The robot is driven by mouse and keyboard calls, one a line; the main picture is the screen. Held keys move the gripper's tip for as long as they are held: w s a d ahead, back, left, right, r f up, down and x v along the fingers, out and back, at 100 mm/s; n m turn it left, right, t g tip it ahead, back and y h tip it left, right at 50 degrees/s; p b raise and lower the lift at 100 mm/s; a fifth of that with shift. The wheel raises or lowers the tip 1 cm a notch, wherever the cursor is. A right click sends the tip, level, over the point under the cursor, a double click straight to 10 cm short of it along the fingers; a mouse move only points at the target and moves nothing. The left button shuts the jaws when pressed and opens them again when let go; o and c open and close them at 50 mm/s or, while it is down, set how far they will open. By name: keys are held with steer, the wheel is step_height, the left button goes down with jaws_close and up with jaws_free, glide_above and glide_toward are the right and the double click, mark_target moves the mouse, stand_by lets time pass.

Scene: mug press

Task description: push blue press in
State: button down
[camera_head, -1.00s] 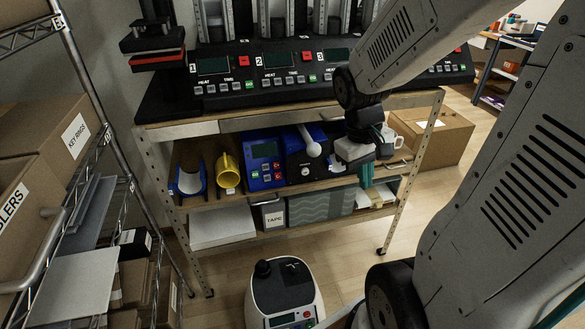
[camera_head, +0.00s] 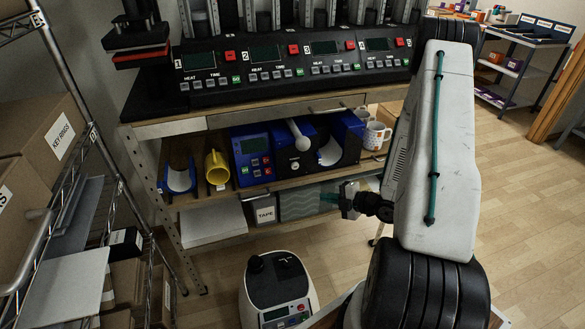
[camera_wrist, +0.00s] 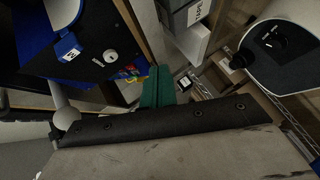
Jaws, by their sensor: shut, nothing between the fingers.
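The blue press (camera_head: 342,138) stands on the upper shelf under the counter, with a black front, a white curved pad in its opening and a white ball-ended handle (camera_head: 298,138) on its left. Its right side is near the shelf's right part. My gripper (camera_head: 332,198) has teal fingers, shut and empty, below and in front of the press, apart from it. In the wrist view the teal fingers (camera_wrist: 157,87) are together, and the blue press (camera_wrist: 92,42) shows at the upper left with its handle ball (camera_wrist: 67,117).
A blue control box (camera_head: 252,157), yellow mug (camera_head: 216,168) and blue curved piece (camera_head: 179,178) stand left of the press. White mugs (camera_head: 375,136) stand right. A grey bin (camera_head: 300,203) is below. A white rounded machine (camera_head: 279,290) stands on the floor. Floor at right is clear.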

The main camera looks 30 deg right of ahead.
mark_target(296, 160)
step_height(296, 160, up, 6)
steer(key=a+n+t+y, duration=0.2)
steer(key=n+t+y, duration=0.1)
steer(key=n, duration=0.1)
steer(key=shift+w+a+r, duration=0.1)
steer(key=shift+w+a, duration=0.45)
steer(key=shift+w, duration=1.65)
steer(key=shift+w+a+f, duration=0.1)
steer(key=shift+w+a, duration=0.5)
steer(key=shift+w, duration=1.55)
steer(key=shift+w+a+r, duration=0.1)
steer(key=shift+w+a, duration=0.45)
steer(key=shift+w, duration=1.65)
steer(key=w, duration=0.2)
steer(key=w+d, duration=0.1)
steer(key=shift+w+d, duration=0.1)
steer(key=shift+w, duration=0.3)
steer(key=shift+w+d+r, duration=0.15)
steer(key=shift+w+d, duration=0.05)
steer(key=shift+w, duration=0.3)
